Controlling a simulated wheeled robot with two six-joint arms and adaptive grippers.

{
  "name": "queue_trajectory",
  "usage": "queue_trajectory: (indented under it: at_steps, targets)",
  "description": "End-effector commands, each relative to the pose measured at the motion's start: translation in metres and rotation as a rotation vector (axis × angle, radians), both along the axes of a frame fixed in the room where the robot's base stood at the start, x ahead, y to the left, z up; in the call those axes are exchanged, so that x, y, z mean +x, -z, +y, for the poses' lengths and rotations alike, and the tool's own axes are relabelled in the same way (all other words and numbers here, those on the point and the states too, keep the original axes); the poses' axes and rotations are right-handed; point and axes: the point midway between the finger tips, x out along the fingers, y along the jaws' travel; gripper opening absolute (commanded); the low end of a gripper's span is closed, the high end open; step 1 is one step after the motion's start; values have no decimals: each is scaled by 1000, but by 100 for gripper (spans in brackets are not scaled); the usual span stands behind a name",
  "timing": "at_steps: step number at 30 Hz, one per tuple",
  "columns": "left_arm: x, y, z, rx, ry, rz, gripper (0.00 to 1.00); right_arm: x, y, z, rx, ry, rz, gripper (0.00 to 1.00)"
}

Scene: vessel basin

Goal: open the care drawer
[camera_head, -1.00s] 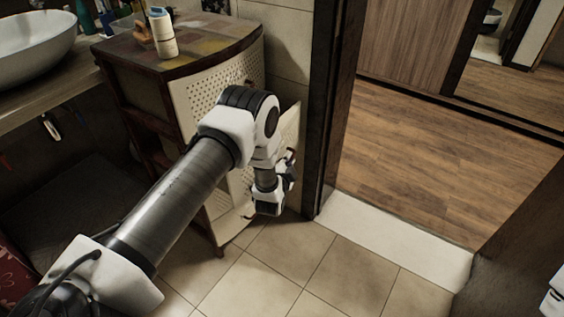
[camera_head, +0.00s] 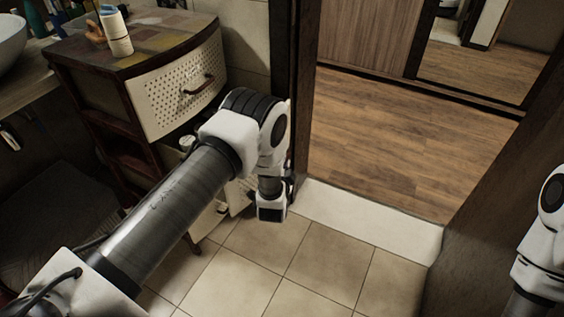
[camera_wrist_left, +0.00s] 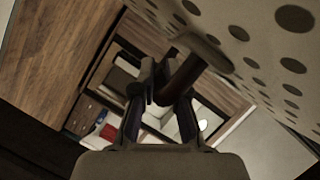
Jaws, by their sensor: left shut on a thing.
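The wooden cabinet (camera_head: 72,52) stands at the left in the head view. Its top drawer (camera_head: 163,100) has a perforated cream front with a brown handle and is shut. Below it a drawer is pulled out, with pale items (camera_head: 187,142) showing inside; my left arm hides most of it. My left gripper (camera_head: 271,205) is low in front of the cabinet, its fingers mostly hidden there. In the left wrist view my left gripper (camera_wrist_left: 163,92) is shut on a brown handle (camera_wrist_left: 182,76) of a perforated drawer front (camera_wrist_left: 255,50). My right gripper is out of view.
A white bottle (camera_head: 115,32) stands on the cabinet top. A sink (camera_head: 8,42) is at the far left. A dark door frame (camera_head: 300,100) stands close right of my left wrist. Tiled floor (camera_head: 300,265) in front is clear. Part of my right arm shows at the right edge.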

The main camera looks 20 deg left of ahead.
Motion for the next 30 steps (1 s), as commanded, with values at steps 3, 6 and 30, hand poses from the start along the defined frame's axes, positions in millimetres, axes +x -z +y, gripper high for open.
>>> queue_trajectory:
  at_steps: [3,6,30]
  targets:
    - [0,1,0,0,0,2,37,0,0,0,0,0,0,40]
    - [0,1,0,0,1,1,37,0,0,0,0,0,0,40]
    - [-107,-24,-29,2,2,3,37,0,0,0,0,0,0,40]
